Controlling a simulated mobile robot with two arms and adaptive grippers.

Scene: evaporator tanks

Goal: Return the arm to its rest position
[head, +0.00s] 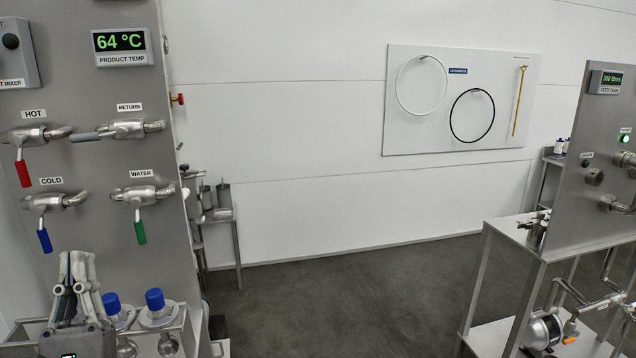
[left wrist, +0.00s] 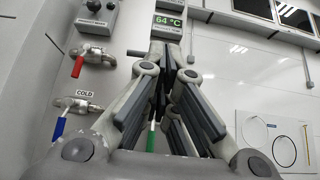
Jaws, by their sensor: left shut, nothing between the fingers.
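My left gripper (head: 77,262) stands at the lower left of the head view, pointing up, in front of the grey valve panel (head: 95,85). Its fingers are shut with nothing between them. It also fills the middle of the left wrist view (left wrist: 168,75), with the panel behind it. The gripper appears apart from the valves. My right gripper is not in view.
The panel carries a red hot handle (head: 24,173), a blue cold handle (head: 45,240) and a green water handle (head: 140,232). Two blue-capped bottles (head: 155,300) stand close right of the gripper. A steel table (head: 540,245) is at right. The middle floor (head: 340,300) is clear.

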